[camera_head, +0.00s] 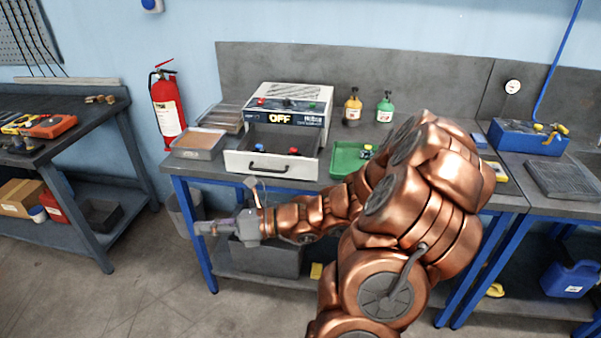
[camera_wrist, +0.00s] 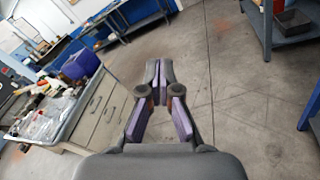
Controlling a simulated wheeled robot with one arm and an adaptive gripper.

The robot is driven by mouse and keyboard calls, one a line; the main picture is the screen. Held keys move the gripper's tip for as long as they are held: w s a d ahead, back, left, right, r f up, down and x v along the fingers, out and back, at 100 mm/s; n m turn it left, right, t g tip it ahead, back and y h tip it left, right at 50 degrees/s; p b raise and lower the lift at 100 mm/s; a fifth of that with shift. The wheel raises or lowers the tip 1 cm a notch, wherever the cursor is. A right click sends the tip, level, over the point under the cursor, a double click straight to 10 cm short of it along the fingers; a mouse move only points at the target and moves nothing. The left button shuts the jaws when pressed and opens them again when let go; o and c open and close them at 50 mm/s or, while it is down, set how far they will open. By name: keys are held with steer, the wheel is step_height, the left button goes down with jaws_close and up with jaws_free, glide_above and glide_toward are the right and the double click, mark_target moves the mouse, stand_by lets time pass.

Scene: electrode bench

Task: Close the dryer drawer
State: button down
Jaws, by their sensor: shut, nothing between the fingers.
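The dryer (camera_head: 290,100) is a white box with an OFF display, standing on the grey bench. Its drawer (camera_head: 240,162) is pulled out toward the front, with a dark handle (camera_head: 268,168) on its white front. A red-capped and a blue-capped item lie inside the drawer. My gripper (camera_head: 205,228) is below and to the left of the drawer, in front of the bench and apart from the handle. In the wrist view my gripper's fingers (camera_wrist: 159,75) are together with nothing between them, pointing over open floor. The dryer is not seen in the wrist view.
Two bottles, yellow (camera_head: 352,107) and green (camera_head: 385,108), stand behind. A fire extinguisher (camera_head: 167,103) hangs on the wall.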

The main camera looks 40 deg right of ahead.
steer(key=w+d+f+m+t+h, duration=0.2)
steer(key=d+m+t+h, duration=0.4)
steer(key=d+m, duration=0.75)
steer(key=m+h+b, duration=0.6)
steer(key=m+h, duration=0.4)
steer(key=m, duration=0.1)
glide_toward(294, 169)
steer(key=s+a, duration=0.1)
steer(key=a, duration=0.2)
steer(key=shift+w+d+p, duration=0.5)
steer(key=shift+w+d, duration=0.2)
steer(key=shift+w, duration=0.5)
steer(key=shift+w+d+p, duration=0.45)
steer(key=shift+w+d, duration=0.2)
steer(key=shift+w, duration=0.55)
steer(key=shift+w+d+p, duration=0.5)
steer(key=shift+w+d, duration=0.2)
steer(key=shift+w, duration=0.45)
